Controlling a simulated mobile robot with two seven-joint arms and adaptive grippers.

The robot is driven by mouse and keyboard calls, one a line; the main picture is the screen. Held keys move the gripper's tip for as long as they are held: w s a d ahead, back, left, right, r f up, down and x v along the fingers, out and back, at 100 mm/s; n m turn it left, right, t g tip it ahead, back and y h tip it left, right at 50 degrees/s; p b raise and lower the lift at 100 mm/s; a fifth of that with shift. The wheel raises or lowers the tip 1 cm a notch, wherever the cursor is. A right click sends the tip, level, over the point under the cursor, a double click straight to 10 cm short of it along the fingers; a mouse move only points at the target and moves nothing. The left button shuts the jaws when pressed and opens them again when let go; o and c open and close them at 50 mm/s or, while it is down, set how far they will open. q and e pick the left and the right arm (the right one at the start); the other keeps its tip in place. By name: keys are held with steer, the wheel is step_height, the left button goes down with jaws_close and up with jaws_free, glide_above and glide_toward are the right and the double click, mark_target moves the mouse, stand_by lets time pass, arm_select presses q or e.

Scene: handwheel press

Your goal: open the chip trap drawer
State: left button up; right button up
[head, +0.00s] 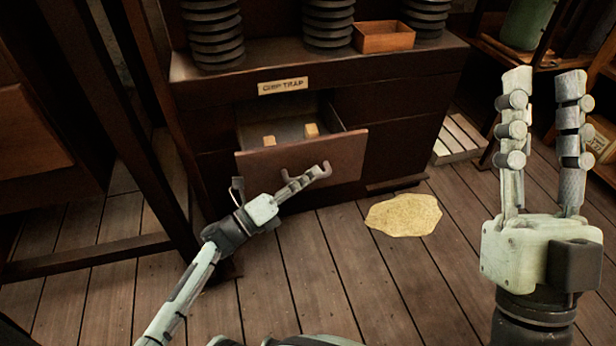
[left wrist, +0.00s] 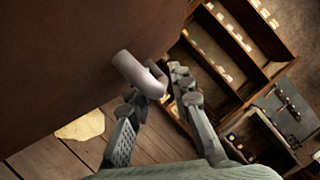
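The chip trap drawer (head: 350,154) is a dark wooden drawer under a "CHIP TRAP" label (head: 283,86). It stands partly open, with its inside and two small pale blocks (head: 311,130) showing. A pale curved handle (head: 322,170) is on its front; in the left wrist view the handle (left wrist: 138,72) sits between my fingertips. My left gripper (head: 308,178) has its fingers closed in around this handle; they also show in the left wrist view (left wrist: 158,92). My right gripper (head: 543,82) is raised at the right, open and empty, away from the drawer.
A yellowish patch (head: 403,214) lies on the plank floor just right of the drawer. Ribbed dark stacks (head: 328,22) and a small wooden box (head: 384,37) stand on the cabinet top. A dark wooden post (head: 150,130) stands at left. The floor before the drawer is mostly clear.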

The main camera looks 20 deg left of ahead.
arm_select(q)
jaws_close()
steer(key=shift+s, duration=0.1)
steer(key=s+d, duration=0.2)
steer(key=s, duration=0.1)
steer(key=shift+p, duration=0.4)
jaws_free()
steer(key=shift+w, duration=0.1)
arm_select(e)
steer(key=shift+w+a+f+g, duration=0.35)
steer(key=shift+w+f+g, duration=0.15)
steer(key=shift+w, duration=0.05)
arm_select(q)
steer(key=v, duration=1.2)
